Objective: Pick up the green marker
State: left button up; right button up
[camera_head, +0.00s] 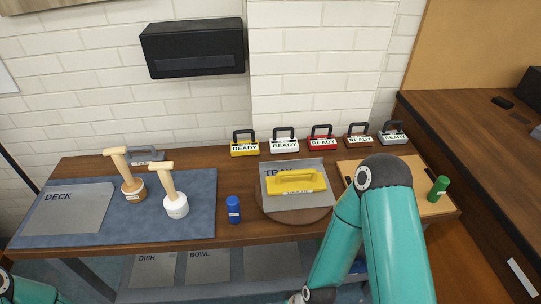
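The green marker (438,189) is a short green cylinder with a pale label. It stands upright near the front right corner of the light wooden board (408,207), at the right end of the workbench. My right arm rises in front of the board with its elbow left of the marker, and its forearm runs down to the bottom edge. The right gripper is out of the picture. Only a teal piece of my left arm shows in the bottom left corner, and its gripper is out of view. Nothing is seen touching the marker.
A blue cylinder (233,209) stands at the bench's front edge. A yellow-handled block (297,182) lies on a grey tray (291,204) on a round base. Two wooden-handled tools stand on the blue mat (199,227). Several READY-labelled boxes line the wall. A brown counter (480,160) is at right.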

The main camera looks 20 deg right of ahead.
aim_at(442, 183)
jog(key=u, duration=1.05)
jog(key=i, duration=0.15)
jog(key=z, duration=2.8)
jog(key=k, duration=0.85)
jog(key=z, duration=0.25)
jog(key=i, duration=0.85)
jog(key=u, duration=0.1)
